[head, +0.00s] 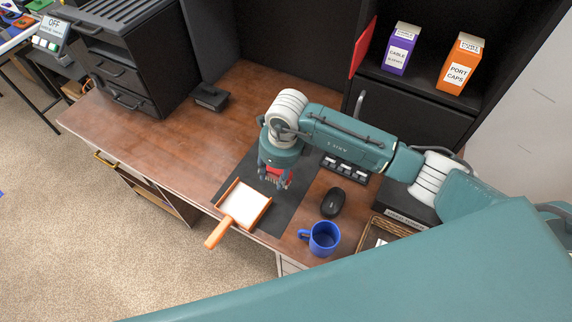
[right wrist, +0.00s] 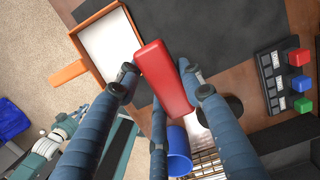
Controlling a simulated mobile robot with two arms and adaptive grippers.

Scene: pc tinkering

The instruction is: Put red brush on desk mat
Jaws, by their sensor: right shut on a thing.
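The red brush (head: 287,178) is in my right gripper (head: 274,182), over the dark desk mat (head: 284,218) in the head view. In the right wrist view the brush's red block (right wrist: 165,78) sits between the fingers of my right gripper (right wrist: 160,80), which are shut on it. The mat (right wrist: 225,30) shows behind it there. The brush's underside is mostly hidden, and I cannot tell whether it touches the mat. My left gripper is outside the head view; a small teal and white arm part at the lower left of the right wrist view does not show its jaw state.
An orange dustpan (head: 262,197) with a white inside lies at the mat's left, its handle past the desk edge. A black mouse (head: 333,203), a blue mug (head: 321,239) and a wicker basket (head: 378,232) stand right of the mat. A button panel (head: 345,168) lies behind.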

